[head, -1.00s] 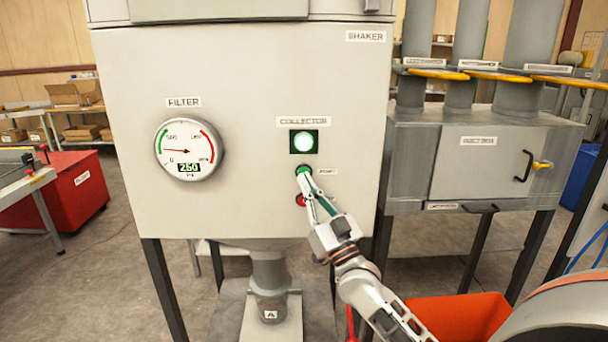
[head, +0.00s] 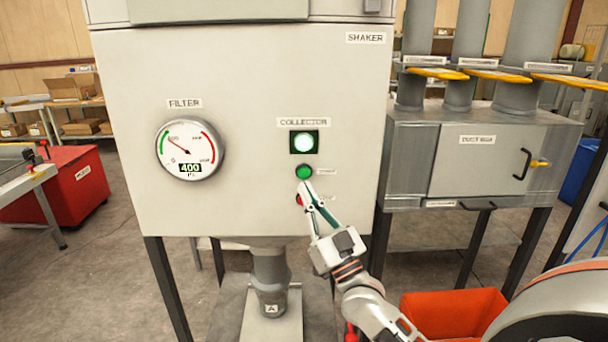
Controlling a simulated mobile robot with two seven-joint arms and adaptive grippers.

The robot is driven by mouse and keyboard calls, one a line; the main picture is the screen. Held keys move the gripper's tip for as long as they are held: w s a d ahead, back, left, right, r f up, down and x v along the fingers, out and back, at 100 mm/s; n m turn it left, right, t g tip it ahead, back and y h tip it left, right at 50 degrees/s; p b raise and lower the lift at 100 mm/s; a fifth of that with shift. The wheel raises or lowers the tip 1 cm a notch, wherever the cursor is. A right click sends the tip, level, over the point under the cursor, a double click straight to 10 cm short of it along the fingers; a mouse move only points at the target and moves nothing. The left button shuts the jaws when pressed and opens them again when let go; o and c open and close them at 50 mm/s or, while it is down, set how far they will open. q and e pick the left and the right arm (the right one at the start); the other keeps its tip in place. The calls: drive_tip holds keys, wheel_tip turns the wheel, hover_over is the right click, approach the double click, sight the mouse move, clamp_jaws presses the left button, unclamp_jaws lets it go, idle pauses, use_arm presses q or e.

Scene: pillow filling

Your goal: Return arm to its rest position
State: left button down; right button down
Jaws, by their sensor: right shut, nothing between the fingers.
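My right gripper (head: 304,187) is shut and empty in the head view. Its fingertips are just below the green button (head: 304,172) on the pale collector cabinet (head: 250,100). The fingers partly cover the red button (head: 299,199) under it. My left gripper is not in view.
An orange bin (head: 455,313) stands low at the right, beside a large rounded grey body (head: 560,315). A grey duct box (head: 480,160) on dark legs stands right of the cabinet. A red bin (head: 70,185) is at the left. Open floor lies between.

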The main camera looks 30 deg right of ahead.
idle(0.4)
drive_tip(key=s+a+f+n+g+y, duration=0.1)
drive_tip(key=s+a+f+g, duration=0.15)
drive_tip(key=f, duration=0.65)
drive_tip(key=s+a+f+n+g+y, duration=0.1)
drive_tip(key=s+a+f+g, duration=0.2)
drive_tip(key=f, duration=0.6)
drive_tip(key=s+a+f+n+g+y, duration=0.15)
drive_tip(key=a+f, duration=0.25)
drive_tip(key=f, duration=0.5)
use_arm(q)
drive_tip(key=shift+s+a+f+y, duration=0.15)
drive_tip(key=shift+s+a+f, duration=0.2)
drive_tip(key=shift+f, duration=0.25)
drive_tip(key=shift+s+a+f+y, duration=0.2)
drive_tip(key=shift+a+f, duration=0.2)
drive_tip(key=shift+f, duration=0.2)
use_arm(e)
drive_tip(key=s+a+f+g, duration=0.2)
drive_tip(key=s+f+g, duration=0.1)
drive_tip(key=s+f, duration=0.5)
drive_tip(key=s+a+f+g+h, duration=0.1)
drive_tip(key=s+a+f+g, duration=0.2)
drive_tip(key=s+f, duration=0.5)
wheel_tip(320, 180, down, 4)
drive_tip(key=shift+s+r+g, duration=0.1)
drive_tip(key=shift+s+g, duration=0.05)
drive_tip(key=shift+g, duration=0.65)
